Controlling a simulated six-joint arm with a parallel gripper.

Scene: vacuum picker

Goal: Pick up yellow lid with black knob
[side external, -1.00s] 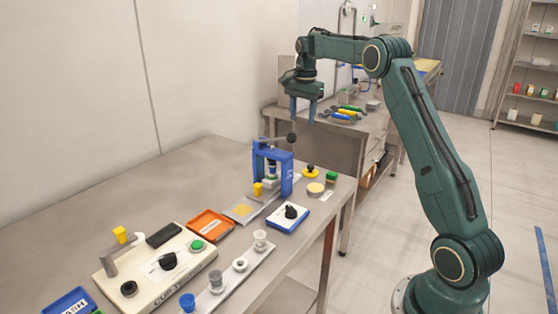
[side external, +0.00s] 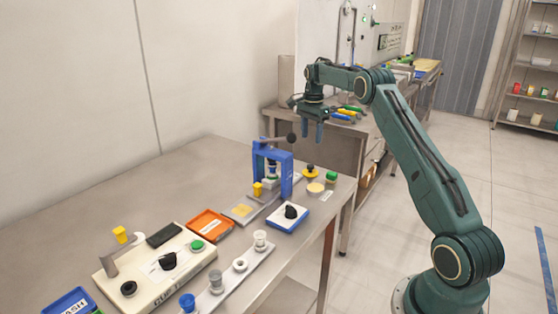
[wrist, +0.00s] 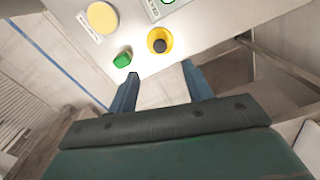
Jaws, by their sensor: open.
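The yellow lid with the black knob (side external: 310,172) sits near the far right end of the metal table, right of the blue press. In the wrist view the yellow lid (wrist: 160,40) lies at the top, with its dark knob facing me. My gripper (side external: 313,133) is above and slightly beyond the lid, fingers pointing down, open and empty. In the wrist view its blue fingertips (wrist: 159,67) are spread apart, and the lid is ahead of the gap between them, not between the fingers.
A green block (wrist: 123,59) and a round pale yellow disc (wrist: 102,17) lie close to the lid. The blue press (side external: 272,165) stands left of it. A white-topped blue box with a black knob (side external: 288,217) is nearer the front. The table edge is close.

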